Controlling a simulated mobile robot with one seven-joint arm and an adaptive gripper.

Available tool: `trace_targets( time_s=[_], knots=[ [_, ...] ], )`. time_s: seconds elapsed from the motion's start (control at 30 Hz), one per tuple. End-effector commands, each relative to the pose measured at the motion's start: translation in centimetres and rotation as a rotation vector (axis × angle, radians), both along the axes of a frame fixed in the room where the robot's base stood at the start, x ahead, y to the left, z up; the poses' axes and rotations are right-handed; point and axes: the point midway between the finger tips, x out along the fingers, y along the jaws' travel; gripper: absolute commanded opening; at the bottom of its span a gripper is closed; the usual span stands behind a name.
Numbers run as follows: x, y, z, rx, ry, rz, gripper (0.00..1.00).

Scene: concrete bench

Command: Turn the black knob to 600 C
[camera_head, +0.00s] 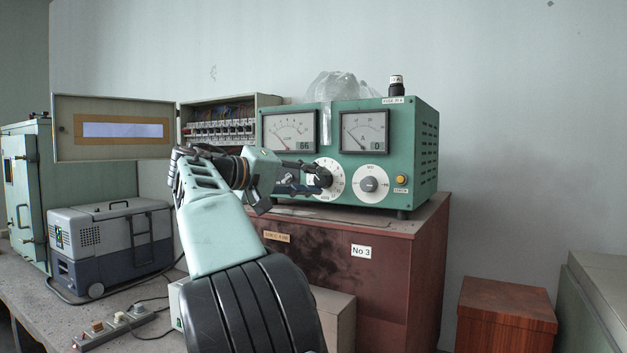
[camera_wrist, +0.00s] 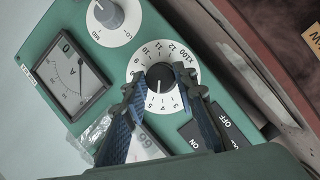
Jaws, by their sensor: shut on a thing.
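The black knob (camera_wrist: 160,76) sits at the centre of a white round dial (camera_wrist: 152,52) marked with numbers and "x100" in the wrist view. My gripper (camera_wrist: 160,88) has one finger on each side of the knob and is shut on it. A small light mark shows low on the knob; I cannot read its exact setting. In the head view, my gripper (camera_head: 320,178) reaches from the left to the white dial (camera_head: 335,167) on the green instrument box (camera_head: 425,150) and mostly covers the knob.
A second grey knob (camera_head: 370,184) on a white dial stands to the right. Two meters sit above: the left one (camera_head: 290,130) reads 66, the right one (camera_head: 364,131) reads 0. ON and OFF switches (camera_wrist: 212,128) lie close to my fingers. An open fuse cabinet (camera_head: 218,122) stands behind.

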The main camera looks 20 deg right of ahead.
Motion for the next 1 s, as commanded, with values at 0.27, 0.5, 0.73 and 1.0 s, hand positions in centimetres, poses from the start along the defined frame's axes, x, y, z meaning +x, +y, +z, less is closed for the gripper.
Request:
trace_targets(
  time_s=[0.27,0.5,0.73,1.0],
  knots=[
    [-0.13,-0.15,0.20,0.172,-0.203,-0.001,0.02],
    [-0.17,-0.17,0.20,0.310,-0.364,0.000,0.02],
    [-0.25,-0.22,0.27,0.413,-0.483,0.000,0.02],
    [-0.28,-0.27,0.31,0.480,-0.561,-0.001,0.02]
  ],
)
